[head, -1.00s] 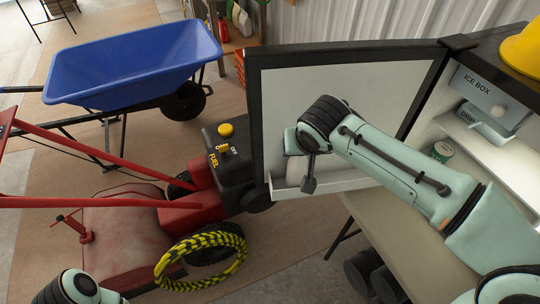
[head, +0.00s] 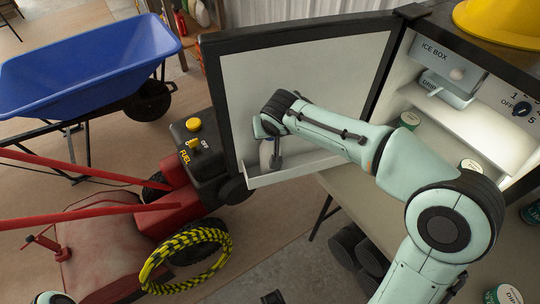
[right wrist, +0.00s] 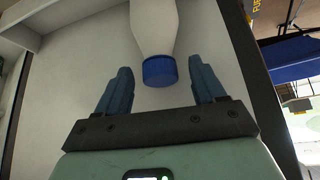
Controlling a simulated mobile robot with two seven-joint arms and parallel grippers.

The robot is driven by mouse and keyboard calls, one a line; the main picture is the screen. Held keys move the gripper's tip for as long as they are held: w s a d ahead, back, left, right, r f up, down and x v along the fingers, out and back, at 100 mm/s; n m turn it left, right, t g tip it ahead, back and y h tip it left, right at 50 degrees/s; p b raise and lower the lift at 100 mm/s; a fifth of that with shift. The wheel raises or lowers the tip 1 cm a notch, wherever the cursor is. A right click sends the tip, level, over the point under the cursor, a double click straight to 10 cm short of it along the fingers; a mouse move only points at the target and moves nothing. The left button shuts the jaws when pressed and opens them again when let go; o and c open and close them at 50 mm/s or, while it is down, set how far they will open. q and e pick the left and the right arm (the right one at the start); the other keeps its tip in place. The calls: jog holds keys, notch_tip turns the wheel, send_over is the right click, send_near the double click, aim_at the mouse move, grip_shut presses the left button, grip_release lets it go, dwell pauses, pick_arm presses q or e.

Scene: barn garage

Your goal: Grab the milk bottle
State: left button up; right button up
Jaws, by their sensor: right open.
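The milk bottle is white with a blue cap (right wrist: 160,71). In the right wrist view its white body (right wrist: 155,27) runs up out of the frame. My right gripper (right wrist: 160,80) is open, with one blue finger on each side of the cap and a gap to both. In the head view the bottle (head: 266,156) stands in the shelf of the open fridge door, partly hidden by my right gripper (head: 268,140). My left gripper is not in view.
The open fridge door (head: 330,75) is behind the bottle, and its shelf lip (head: 290,175) is below. A red machine (head: 100,250) and a blue wheelbarrow (head: 85,65) stand at left.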

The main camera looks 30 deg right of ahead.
jog(key=shift+x, duration=0.8)
grip_shut()
jog(key=shift+r, duration=0.15)
